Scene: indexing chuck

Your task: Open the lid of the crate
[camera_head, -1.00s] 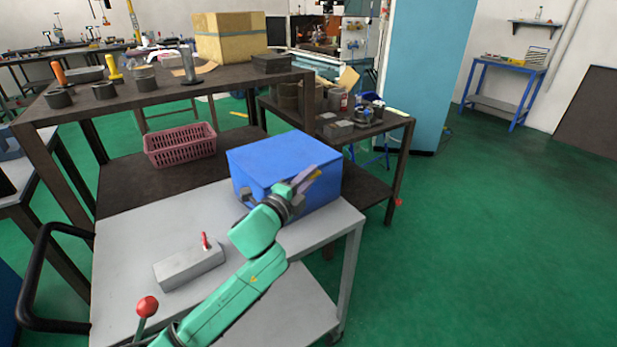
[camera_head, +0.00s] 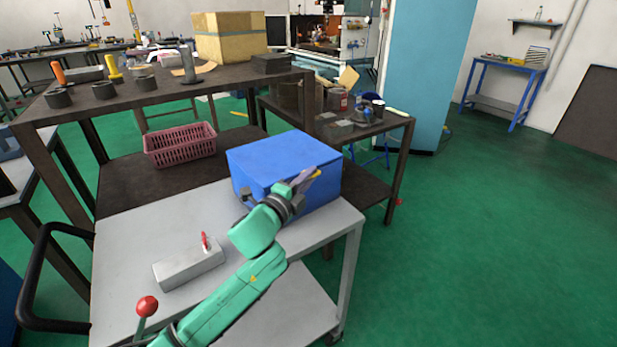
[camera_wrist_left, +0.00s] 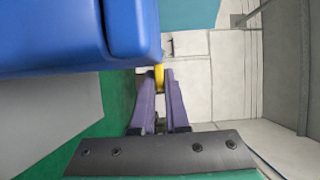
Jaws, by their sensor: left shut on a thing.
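The blue crate (camera_head: 275,163) stands on the far right part of the grey cart top, and its lid looks closed. My left gripper (camera_head: 312,178) is in front of the crate's near side, partly hiding it. In the left wrist view the two purple fingers of the gripper (camera_wrist_left: 160,80) are shut on a small yellow piece (camera_wrist_left: 159,75) beside the edge of the blue crate (camera_wrist_left: 70,35). This yellow piece looks like a handle or tab at the lid; how it joins the crate is hidden. My right gripper is not in view.
The grey cart (camera_head: 120,245) also bears a grey block (camera_head: 188,265) with a red lever, left of my arm. A pink basket (camera_head: 180,146) sits on a dark shelf behind. A dark workbench (camera_head: 150,88) stands at the back. The green floor to the right is open.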

